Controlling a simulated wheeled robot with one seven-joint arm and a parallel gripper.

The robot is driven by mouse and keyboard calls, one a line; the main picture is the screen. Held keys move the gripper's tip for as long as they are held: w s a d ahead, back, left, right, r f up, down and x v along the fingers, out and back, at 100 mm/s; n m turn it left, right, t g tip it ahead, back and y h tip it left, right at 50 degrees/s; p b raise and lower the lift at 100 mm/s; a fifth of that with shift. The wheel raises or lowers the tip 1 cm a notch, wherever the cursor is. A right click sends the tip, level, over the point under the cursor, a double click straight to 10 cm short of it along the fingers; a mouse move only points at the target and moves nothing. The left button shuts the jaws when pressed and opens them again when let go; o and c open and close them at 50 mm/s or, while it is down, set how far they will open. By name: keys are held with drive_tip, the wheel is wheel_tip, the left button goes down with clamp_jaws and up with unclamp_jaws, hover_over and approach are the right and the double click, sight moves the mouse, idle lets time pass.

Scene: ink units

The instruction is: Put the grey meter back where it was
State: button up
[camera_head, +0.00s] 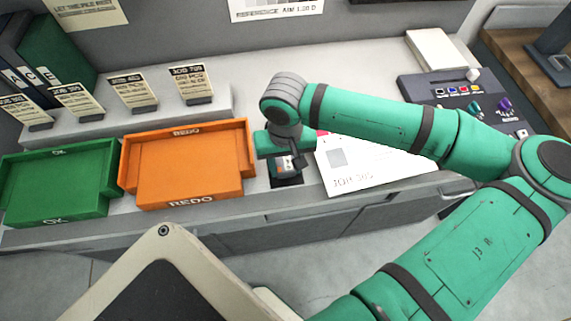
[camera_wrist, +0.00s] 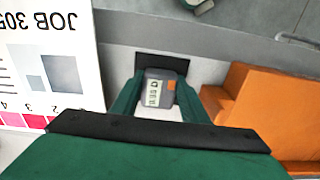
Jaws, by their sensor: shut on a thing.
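The grey meter (camera_wrist: 153,76), with a pale display and an orange patch, sits between the two fingers of my gripper (camera_wrist: 160,95) in the wrist view. My gripper is shut on it. In the head view my gripper (camera_head: 285,155) points down at the counter between the orange tray and the printed sheet, and only a small part of the meter (camera_head: 283,169) shows below it. A black pad (camera_head: 287,182) lies under the meter; it also shows behind the meter in the wrist view (camera_wrist: 160,61). I cannot tell whether the meter touches the pad.
The orange REDO tray (camera_head: 188,202) stands close left of my gripper, with the green OK tray (camera_head: 55,217) beyond it. The white JOB 305 sheet (camera_head: 375,170) lies to the right. Job cards (camera_head: 190,84) stand on a ledge behind. A control panel (camera_head: 455,88) is at back right.

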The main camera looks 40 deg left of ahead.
sight(285, 168)
drive_tip(key=shift+f, duration=0.15)
drive_tip(key=o, duration=1.1)
wheel_tip(285, 168, up, 12)
drive_tip(key=shift+r, duration=0.25)
